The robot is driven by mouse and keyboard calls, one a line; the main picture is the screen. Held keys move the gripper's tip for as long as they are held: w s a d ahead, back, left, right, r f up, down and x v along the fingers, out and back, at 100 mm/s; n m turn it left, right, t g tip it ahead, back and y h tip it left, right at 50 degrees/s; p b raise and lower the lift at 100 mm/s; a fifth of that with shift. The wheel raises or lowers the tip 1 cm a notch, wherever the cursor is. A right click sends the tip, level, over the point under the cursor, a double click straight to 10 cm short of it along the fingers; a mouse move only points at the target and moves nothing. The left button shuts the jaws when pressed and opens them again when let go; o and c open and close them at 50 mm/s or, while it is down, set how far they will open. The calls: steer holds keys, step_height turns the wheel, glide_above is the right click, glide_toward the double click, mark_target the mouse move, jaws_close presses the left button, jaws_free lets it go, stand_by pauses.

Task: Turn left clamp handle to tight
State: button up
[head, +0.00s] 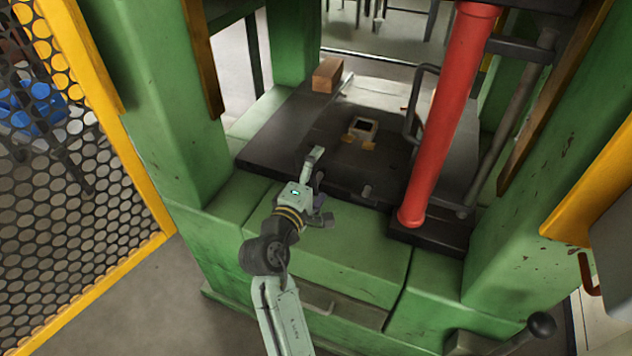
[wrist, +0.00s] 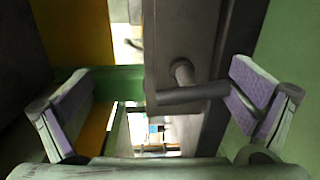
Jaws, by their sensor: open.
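The left clamp handle (wrist: 190,93) shows in the wrist view as a dark grey T-shaped handle, a short stem with a crossbar, on the edge of a dark plate (wrist: 182,25). My gripper (wrist: 165,82) is open around it, with purple pads on both sides. The crossbar's right end is close to the right pad; I cannot tell if they touch. The left pad is well apart from it. In the head view my gripper (head: 318,187) is at the front edge of the dark bed plate (head: 275,140) and hides the handle. A second small knob (head: 367,191) shows on that edge to the right.
A red column (head: 447,115) stands on the right of the plate. A brown block (head: 327,75) and a small light fixture (head: 362,129) lie on the plate. Green press posts (head: 160,90) flank it. A yellow mesh guard (head: 75,130) stands at the left.

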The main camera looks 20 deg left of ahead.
mark_target(312, 179)
steer(key=shift+t+y, duration=0.3)
steer(key=shift+t, duration=0.1)
steer(key=r, duration=0.5)
steer(key=a+r, duration=0.1)
steer(key=r, duration=0.1)
steer(key=shift+s+r, duration=0.4)
steer(key=shift+g+h, duration=0.4)
steer(key=shift+g, duration=0.4)
steer(key=f, duration=0.4)
steer(key=w+f, duration=0.1)
steer(key=f, duration=0.1)
steer(key=shift+w+a+f, duration=0.1)
steer(key=shift+a+f, duration=0.05)
steer(key=shift+f, duration=0.2)
steer(key=shift+r, duration=0.2)
steer(key=shift+s+f, duration=0.15)
steer(key=shift+s, duration=0.45)
steer(key=shift+s+f+p, duration=0.15)
steer(key=shift+s+p, duration=0.05)
steer(key=shift+s, duration=1.3)
steer(key=shift+s+f+p, duration=0.15)
steer(key=shift+s, duration=4.05)
